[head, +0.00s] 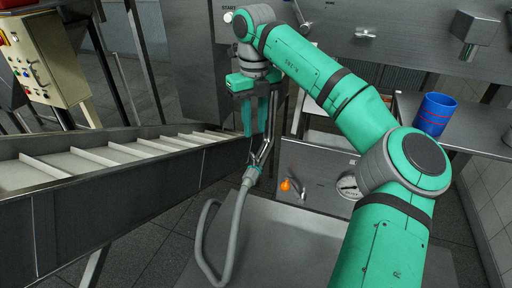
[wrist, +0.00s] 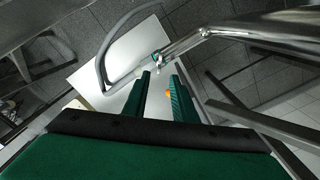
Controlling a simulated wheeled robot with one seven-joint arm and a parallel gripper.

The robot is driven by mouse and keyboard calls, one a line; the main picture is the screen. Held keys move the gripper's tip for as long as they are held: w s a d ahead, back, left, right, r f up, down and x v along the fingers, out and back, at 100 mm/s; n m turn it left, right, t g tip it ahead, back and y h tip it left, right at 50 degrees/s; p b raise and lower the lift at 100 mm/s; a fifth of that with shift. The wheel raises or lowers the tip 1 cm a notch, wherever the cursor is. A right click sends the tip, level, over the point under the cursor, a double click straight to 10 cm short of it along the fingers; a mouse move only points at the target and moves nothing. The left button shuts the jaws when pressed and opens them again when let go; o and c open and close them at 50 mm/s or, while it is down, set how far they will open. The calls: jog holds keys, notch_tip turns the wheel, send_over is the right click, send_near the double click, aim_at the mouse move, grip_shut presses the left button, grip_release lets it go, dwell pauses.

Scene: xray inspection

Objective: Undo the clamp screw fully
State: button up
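A metal pipe (head: 266,150) runs down to a grey hose (head: 212,262). At their joint is a small clamp-like fitting (head: 250,174) with a teal part; it also shows in the wrist view (wrist: 157,58). The clamp screw itself is too small to tell apart. My gripper (head: 257,132) points down above and beside the joint, close to the pipe. In the wrist view my gripper (wrist: 163,82) has its two green fingers apart with nothing between the tips. The joint lies beyond the fingertips, apart from them.
An orange knob-like thing (head: 286,185) and a round gauge-like part (head: 349,186) are on the metal panel to the right. A conveyor (head: 120,190) runs along the left. A blue cup (head: 434,114) stands on the right bench. A flat grey surface (head: 300,245) lies below.

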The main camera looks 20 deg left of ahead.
aim_at(255, 156)
jog(key=f, duration=0.8)
jog(key=shift+d+f, duration=0.2)
jog(key=shift+d, duration=0.05)
jog(key=shift+s+a+f, duration=0.15)
jog(key=shift+a+f, duration=0.25)
jog(key=shift+f, duration=0.2)
jog(key=shift+d, duration=0.15)
grip_shut()
